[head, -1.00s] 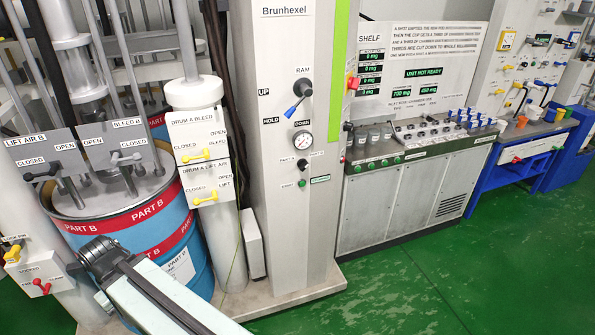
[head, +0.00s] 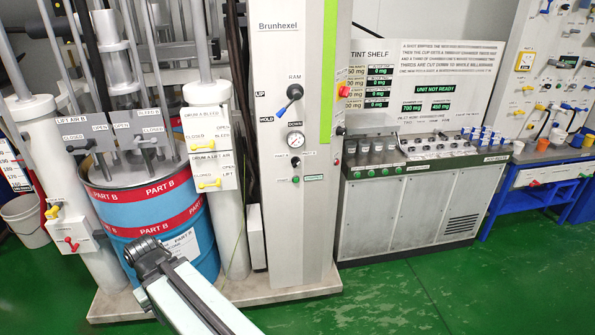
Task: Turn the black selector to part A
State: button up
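A small black selector (head: 296,157) sits on the front of the light grey Brunhexel column (head: 312,220), just below the round gauge. A small label is on each side of it, too small to read, and its pointing direction cannot be told. My arm reaches in from the bottom edge, left of the column, and ends in a dark joint in front of the blue drum. No gripper fingers show, so my gripper is not in view. Nothing of mine touches the selector or hides it.
Above the selector are a blue-tipped RAM lever (head: 291,96) and a gauge (head: 295,140); a green button (head: 295,179) is below. The PART B drum (head: 150,210) stands left on a low plinth (head: 300,286). A tint bench (head: 400,215) stands right. Green floor (head: 400,295) in front is clear.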

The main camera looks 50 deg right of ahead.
aim_at(295, 161)
jog(key=z, duration=0.15)
jog(key=i, duration=0.9)
jog(key=u, duration=0.1)
